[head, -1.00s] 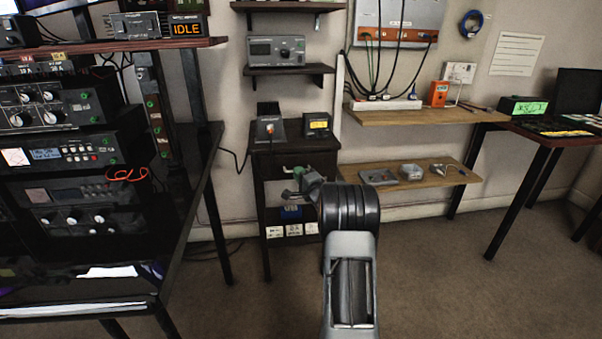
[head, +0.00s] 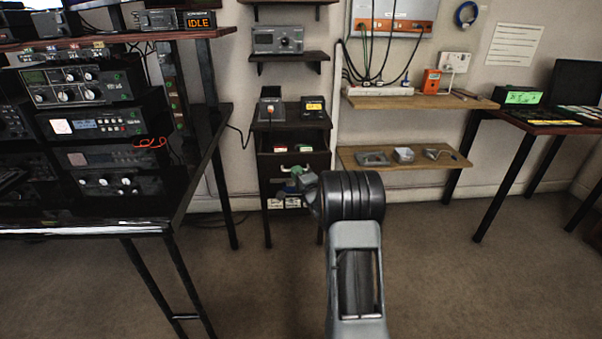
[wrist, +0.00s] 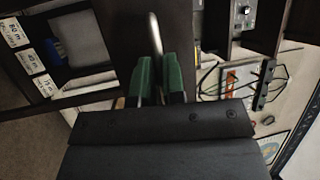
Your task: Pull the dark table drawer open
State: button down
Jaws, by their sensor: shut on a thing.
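The dark table drawer stands out from the small dark table (head: 318,122), and its inside shows from above. Its front (head: 316,162) faces me, partly hidden by my arm. My gripper (head: 296,169), with green fingertips, is at the front of the drawer. In the wrist view, the green fingers of my gripper (wrist: 158,82) are closed around the pale bar handle (wrist: 155,35) on the dark drawer front (wrist: 122,30).
Two devices stand on the tabletop. A black equipment desk (head: 95,228) is at left, a low wooden shelf (head: 445,162) at right. Carpet floor (head: 470,280) around me is clear.

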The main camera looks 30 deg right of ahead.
jog(key=shift+s, duration=0.15)
jog(key=c, duration=1.2)
grip_release()
jog(key=s+f+p, duration=0.2)
jog(key=s+p, duration=0.1)
jog(key=s, duration=1)
jog(key=shift+s+a+f, duration=0.15)
jog(key=shift+s+a, duration=0.1)
jog(key=shift+a, duration=0.15)
